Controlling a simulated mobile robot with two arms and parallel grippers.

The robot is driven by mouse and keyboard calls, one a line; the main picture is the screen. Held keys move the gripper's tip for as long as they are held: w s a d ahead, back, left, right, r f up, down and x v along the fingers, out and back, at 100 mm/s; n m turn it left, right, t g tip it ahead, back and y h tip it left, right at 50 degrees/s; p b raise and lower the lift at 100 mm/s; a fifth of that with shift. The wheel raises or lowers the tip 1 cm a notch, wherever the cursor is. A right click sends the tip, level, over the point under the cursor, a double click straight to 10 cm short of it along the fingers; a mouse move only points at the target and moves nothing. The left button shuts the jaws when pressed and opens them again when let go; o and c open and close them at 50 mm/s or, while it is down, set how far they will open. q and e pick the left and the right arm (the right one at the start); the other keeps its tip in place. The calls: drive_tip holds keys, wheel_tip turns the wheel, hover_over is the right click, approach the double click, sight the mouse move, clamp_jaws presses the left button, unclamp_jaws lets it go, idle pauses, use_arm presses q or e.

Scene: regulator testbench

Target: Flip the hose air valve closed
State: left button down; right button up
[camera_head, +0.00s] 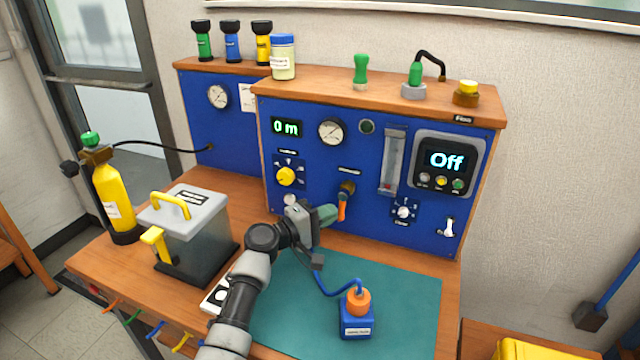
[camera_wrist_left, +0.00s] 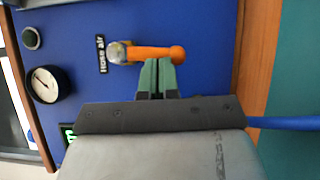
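The hose air valve (camera_head: 347,188) is on the blue panel's front, with its orange handle (camera_head: 341,211) hanging down. In the left wrist view, which is turned sideways, the orange handle (camera_wrist_left: 152,53) runs across just beyond the fingertips, beside the "Hose air" label (camera_wrist_left: 101,55). My left gripper (camera_head: 328,213) is right by the handle. Its green fingers (camera_wrist_left: 158,65) are close together with nothing visible between them. Whether the tips touch the handle cannot be told. My right gripper is in neither view.
A grey box with yellow handles (camera_head: 190,235) and a yellow cylinder (camera_head: 113,200) stand left. A yellow knob (camera_head: 286,176) is left of the valve.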

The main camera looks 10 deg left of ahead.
use_arm(q)
drive_tip(key=shift+a, duration=0.1)
drive_tip(key=v, duration=1)
drive_tip(key=shift+s+a+b, duration=0.15)
drive_tip(key=shift+s+b, duration=0.15)
